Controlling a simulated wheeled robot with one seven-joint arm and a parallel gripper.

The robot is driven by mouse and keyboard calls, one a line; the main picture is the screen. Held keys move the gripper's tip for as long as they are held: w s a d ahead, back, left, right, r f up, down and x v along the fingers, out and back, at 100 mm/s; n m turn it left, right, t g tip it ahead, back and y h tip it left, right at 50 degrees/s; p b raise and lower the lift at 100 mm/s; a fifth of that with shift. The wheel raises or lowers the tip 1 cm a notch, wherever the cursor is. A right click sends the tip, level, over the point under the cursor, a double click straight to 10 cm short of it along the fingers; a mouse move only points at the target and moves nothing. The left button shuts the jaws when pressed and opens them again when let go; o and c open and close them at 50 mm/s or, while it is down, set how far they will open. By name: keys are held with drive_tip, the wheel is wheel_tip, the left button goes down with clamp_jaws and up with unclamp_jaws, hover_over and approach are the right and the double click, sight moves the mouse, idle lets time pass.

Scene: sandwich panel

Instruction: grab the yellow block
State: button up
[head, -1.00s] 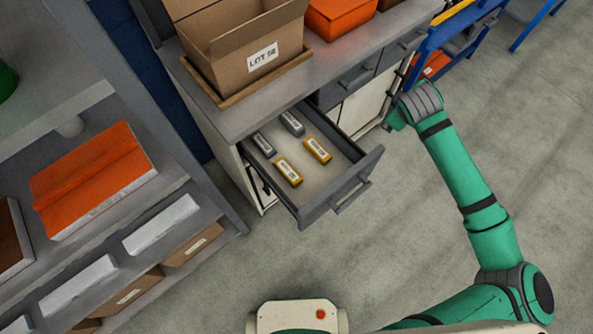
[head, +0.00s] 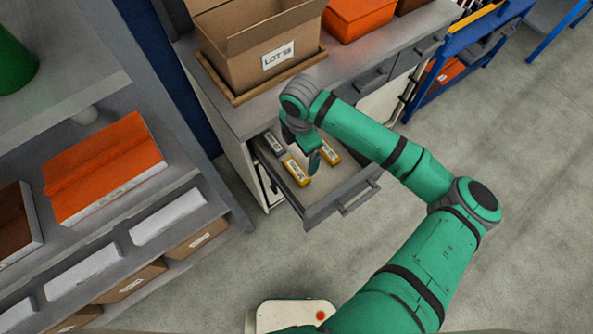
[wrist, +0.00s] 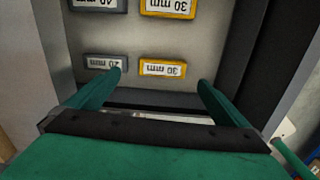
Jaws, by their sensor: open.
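Two yellow blocks with white labels lie in the open drawer: one nearer the drawer's left side (head: 296,171), one farther right (head: 330,152). In the wrist view, one yellow block (wrist: 162,68) is just beyond my fingertips, roughly between them in the picture. The other yellow block (wrist: 168,8) is cut by the top edge. Both labels read 30 mm, upside down. My gripper (head: 303,150) is open and empty over the drawer, pointing down; it also shows in the wrist view (wrist: 160,82). I cannot tell its exact height above the blocks.
A grey block (head: 273,143) lies in the drawer (head: 343,198); the wrist view shows two grey blocks, one near (wrist: 105,62) and one far (wrist: 98,5). A cardboard box (head: 240,60) stands on the counter above. Shelves (head: 190,222) stand left.

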sight(297, 170)
drive_tip(key=shift+n, duration=0.4)
drive_tip(key=f, duration=0.7)
drive_tip(key=s+f, duration=0.1)
drive_tip(key=f, duration=0.3)
drive_tip(key=shift+a, duration=0.35)
drive_tip(key=c, duration=1)
